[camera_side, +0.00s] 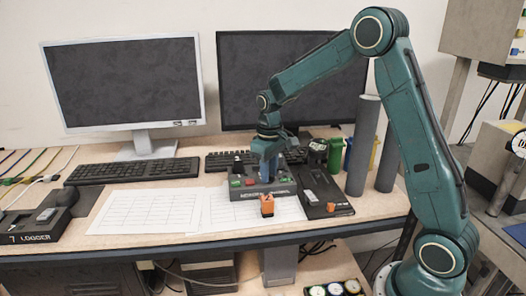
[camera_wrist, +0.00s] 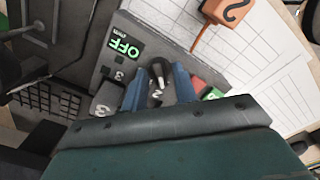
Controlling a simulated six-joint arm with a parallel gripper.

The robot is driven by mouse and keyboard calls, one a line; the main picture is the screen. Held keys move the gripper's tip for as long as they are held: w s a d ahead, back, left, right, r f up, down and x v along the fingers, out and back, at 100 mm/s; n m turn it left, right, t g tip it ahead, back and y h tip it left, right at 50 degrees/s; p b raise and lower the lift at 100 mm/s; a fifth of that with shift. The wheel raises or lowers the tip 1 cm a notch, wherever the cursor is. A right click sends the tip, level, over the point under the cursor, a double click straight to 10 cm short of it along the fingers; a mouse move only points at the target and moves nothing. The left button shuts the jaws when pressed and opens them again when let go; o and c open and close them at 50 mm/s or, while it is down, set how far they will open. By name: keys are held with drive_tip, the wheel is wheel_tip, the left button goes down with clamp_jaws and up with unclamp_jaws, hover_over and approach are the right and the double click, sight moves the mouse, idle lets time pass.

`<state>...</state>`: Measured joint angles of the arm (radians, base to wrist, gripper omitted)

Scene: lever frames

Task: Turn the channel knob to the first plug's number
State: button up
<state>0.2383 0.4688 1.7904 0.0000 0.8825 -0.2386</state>
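The grey control box (camera_side: 285,188) stands on the table, with red and green buttons on its top. Its channel knob (camera_wrist: 157,72), black with a pale mark, shows in the wrist view; numbers 2 and 3 are on the panel near it. A lit display (camera_wrist: 122,47) reads OFF. My gripper (camera_wrist: 158,83) is over the box, its blue fingers on either side of the knob with narrow gaps, so it looks open; it also shows in the side view (camera_side: 267,172). An orange plug (camera_side: 267,206) in front of the box carries a mark like a 2 in the wrist view (camera_wrist: 231,10).
White sheets (camera_side: 145,211) lie left of and under the box front. A dark unit (camera_side: 318,190) with an orange piece stands close at its right. Keyboards (camera_side: 130,171) and monitors (camera_side: 125,85) are behind. A logger box (camera_side: 40,222) and several cables are far left.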

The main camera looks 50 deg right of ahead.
clamp_jaws()
drive_tip(key=shift+m, duration=0.4)
drive_tip(key=m, duration=0.3)
drive_tip(key=shift+m, duration=0.3)
drive_tip(key=m, duration=0.9)
drive_tip(key=shift+r, duration=0.1)
drive_tip(key=m, duration=0.4)
drive_tip(key=shift+m, duration=0.3)
